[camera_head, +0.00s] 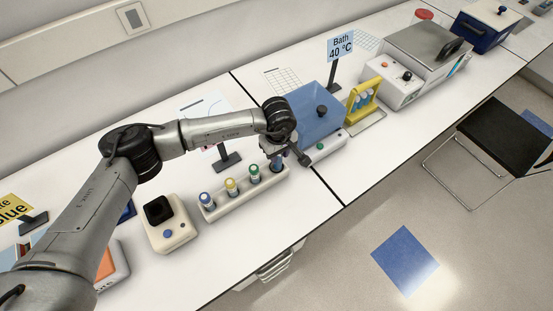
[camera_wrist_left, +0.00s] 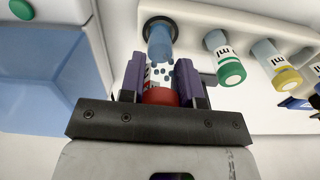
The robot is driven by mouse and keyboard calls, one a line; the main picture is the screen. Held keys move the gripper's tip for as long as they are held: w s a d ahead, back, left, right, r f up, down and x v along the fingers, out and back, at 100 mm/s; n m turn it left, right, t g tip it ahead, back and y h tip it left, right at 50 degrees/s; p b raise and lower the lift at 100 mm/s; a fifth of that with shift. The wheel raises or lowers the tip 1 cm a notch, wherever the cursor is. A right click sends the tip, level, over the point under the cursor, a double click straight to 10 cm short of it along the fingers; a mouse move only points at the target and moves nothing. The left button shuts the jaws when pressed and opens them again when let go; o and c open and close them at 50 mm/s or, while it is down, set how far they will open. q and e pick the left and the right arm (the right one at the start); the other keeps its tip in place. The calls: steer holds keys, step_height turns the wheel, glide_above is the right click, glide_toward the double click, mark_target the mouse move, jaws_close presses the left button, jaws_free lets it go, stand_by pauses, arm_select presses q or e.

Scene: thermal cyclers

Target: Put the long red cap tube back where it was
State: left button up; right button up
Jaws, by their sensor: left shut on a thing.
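The long red cap tube (camera_wrist_left: 160,96) is between the purple fingers of my left gripper (camera_wrist_left: 159,80), which is shut on it near the red cap. Its blue lower part lines up with the end hole of the white rack (camera_wrist_left: 195,20); I cannot tell how deep it sits. In the head view my left gripper (camera_head: 281,154) is over the right end of the rack (camera_head: 235,202), and the tube's blue body (camera_head: 277,165) shows under it. The red cap is hidden there. My right gripper is not in view.
Blue, yellow and green capped tubes (camera_head: 254,173) stand in the same rack. A blue-lidded bath (camera_head: 315,112) is close by on the right, with a small sign stand (camera_head: 227,160) behind the rack. A beige device (camera_head: 167,224) stands to the left.

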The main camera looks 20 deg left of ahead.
arm_select(q)
steer(key=shift+w+a+f, duration=0.15)
steer(key=shift+a+f, duration=0.05)
steer(key=shift+a, duration=0.1)
steer(key=shift+f, duration=2.05)
steer(key=shift+b, duration=0.4)
steer(key=o, duration=0.5)
steer(key=shift+f, duration=0.15)
steer(key=o, duration=0.5)
